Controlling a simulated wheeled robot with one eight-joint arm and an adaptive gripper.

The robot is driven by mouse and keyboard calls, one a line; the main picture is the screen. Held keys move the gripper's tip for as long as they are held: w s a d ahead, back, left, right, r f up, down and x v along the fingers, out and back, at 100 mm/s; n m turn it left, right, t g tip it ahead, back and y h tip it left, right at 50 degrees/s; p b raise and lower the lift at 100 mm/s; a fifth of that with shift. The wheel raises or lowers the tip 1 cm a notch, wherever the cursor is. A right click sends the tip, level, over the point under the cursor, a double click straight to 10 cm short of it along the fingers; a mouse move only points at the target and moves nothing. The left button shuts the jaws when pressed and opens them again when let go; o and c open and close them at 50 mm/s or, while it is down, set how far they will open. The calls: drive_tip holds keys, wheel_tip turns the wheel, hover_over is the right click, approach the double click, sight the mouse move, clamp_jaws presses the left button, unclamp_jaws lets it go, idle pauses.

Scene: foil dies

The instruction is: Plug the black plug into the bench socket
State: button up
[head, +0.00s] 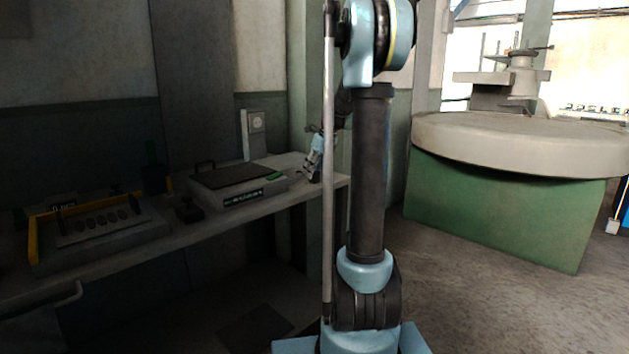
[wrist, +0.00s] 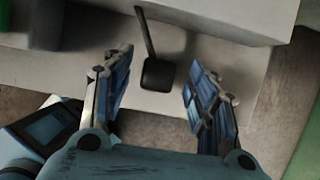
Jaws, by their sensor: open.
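The black plug (wrist: 158,75), a dark rounded block with a thin dark stem or cord running up from it, lies over the pale bench top near its edge in the wrist view. My gripper (wrist: 159,92) is open, with one finger on each side of the plug and a gap to both. In the head view my gripper (head: 313,172) is low over the right end of the bench. I cannot make out the plug there. An upright pale panel with a round face (head: 257,122) stands at the back of the bench; I cannot tell whether it is the socket.
The bench (head: 225,216) runs along the dark wall. It carries a grey box with a dark lid (head: 235,184), a small black block (head: 188,210) and a tray with a yellow handle (head: 110,232). A large round table (head: 520,145) stands at right; the floor between is open.

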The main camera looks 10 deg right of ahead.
drive_tip(key=shift+x, duration=1.1)
drive_tip(key=shift+c, duration=0.3)
drive_tip(key=c, duration=1)
wheel_tip(320, 180, up, 10)
drive_tip(key=shift+r, duration=0.1)
